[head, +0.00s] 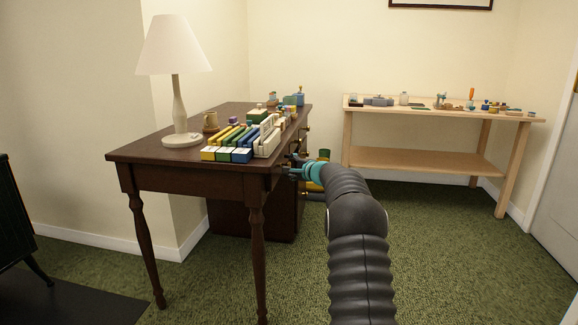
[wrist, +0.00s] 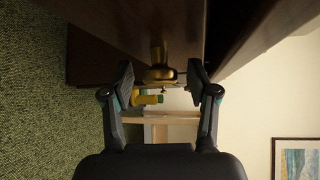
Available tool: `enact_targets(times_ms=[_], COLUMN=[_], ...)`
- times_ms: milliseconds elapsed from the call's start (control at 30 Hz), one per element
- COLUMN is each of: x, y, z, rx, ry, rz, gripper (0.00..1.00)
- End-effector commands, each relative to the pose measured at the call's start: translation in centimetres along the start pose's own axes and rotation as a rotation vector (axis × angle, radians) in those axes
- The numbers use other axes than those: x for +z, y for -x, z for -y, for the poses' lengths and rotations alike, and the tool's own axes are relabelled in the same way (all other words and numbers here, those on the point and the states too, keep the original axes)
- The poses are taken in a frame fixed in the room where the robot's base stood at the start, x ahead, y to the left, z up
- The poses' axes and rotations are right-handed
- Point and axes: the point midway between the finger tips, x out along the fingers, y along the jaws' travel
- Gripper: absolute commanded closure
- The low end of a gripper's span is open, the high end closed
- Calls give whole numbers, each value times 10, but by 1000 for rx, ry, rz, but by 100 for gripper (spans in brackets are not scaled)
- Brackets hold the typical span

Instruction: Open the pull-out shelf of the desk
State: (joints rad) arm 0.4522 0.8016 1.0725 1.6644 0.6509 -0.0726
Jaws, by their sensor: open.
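The dark brown wooden desk (head: 128,153) stands at left centre in the head view, with its knobbed side facing right. My gripper (head: 291,169) is at that side, just below the desktop edge. In the wrist view a brass knob (wrist: 160,74) sticks out from a brown wooden front (wrist: 130,22). The open fingers of my gripper (wrist: 161,71) are on either side of the knob, with a gap to each. In the head view the gripper and arm partly hide that side. I cannot tell from these views how far the pull-out shelf is out.
A white lamp (head: 178,100), a mug (head: 210,121) and rows of coloured boxes (head: 228,154) stand on the desktop. A workbench (head: 420,159) with small items stands at the back right. A dark stove (head: 14,225) is at the far left. Green carpet (head: 460,270) is clear at the right.

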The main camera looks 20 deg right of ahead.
Motion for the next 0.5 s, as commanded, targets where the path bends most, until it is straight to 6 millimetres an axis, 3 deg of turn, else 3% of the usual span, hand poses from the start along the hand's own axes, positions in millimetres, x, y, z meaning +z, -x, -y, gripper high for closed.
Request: enact_targets(times_ms=[367,400,500], x=[0,0,0], y=[-6,-6,-6], z=[0,0,0], rx=[0,0,0], ry=[-1,-1,-1], rz=[0,0,0], gripper=[41,43,68])
